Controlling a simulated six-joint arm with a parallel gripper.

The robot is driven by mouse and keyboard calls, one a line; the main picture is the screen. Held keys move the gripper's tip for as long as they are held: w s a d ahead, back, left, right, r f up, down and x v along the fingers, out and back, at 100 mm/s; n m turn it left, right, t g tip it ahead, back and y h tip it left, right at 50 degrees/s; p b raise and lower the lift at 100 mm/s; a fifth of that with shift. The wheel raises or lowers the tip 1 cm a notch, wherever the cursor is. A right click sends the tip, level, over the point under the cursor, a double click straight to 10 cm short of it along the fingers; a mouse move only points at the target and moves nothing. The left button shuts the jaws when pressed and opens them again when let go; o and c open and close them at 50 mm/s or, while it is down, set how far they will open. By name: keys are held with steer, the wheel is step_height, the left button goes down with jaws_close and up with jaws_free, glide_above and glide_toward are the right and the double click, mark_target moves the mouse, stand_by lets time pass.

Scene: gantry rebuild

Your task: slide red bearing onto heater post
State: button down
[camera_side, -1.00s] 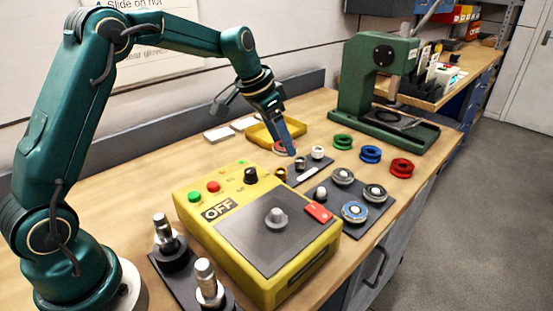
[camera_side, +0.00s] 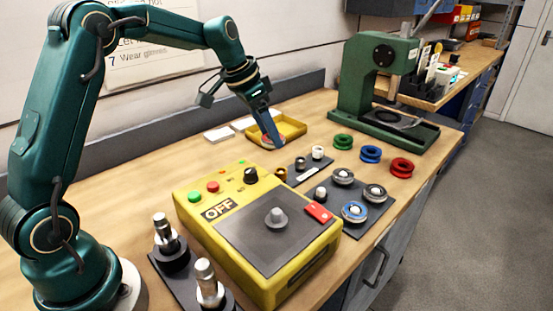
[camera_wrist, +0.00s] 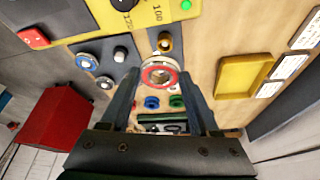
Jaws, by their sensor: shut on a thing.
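My gripper (camera_side: 270,140) is shut on the red bearing (camera_side: 266,141), in front of the yellow tray in the side view. The heater is a yellow box (camera_side: 187,205) with a dark top plate and an OFF sign. Its grey post (camera_side: 277,217) stands upright and bare, in front of my gripper and well apart from it. Only an edge of the heater (camera_wrist: 155,14) shows in the wrist view; the post is outside that view.
A dark plate (camera_side: 372,222) with several bearings lies right of the heater. Green (camera_side: 343,141), blue (camera_side: 370,154) and red (camera_side: 402,167) rings stand on the bench. A green press (camera_side: 372,75) stands behind. Two metal posts (camera_side: 165,230) (camera_side: 207,277) stand left of the heater.

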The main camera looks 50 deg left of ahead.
mark_target(274, 211)
steer(key=shift+s+d+f, duration=0.2)
steer(key=shift+s, duration=0.2)
steer(key=s+d+r+m+h, duration=0.1)
steer(key=s+d+r+m, duration=0.1)
steer(key=s+d, duration=0.4)
steer(key=s+d+r+m+g+h, duration=0.1)
steer(key=s+d+r+m, duration=0.1)
steer(key=s+d, duration=0.4)
steer(key=shift+d+m, duration=0.8)
steer(key=shift+m, duration=0.1)
steer(key=shift+f, duration=0.2)
steer(key=shift+f, duration=2.5)
steer(key=shift+f, duration=0.5)
steer(key=shift+c, duration=0.2)
jaws_free()
steer(key=shift+w, duration=0.1)
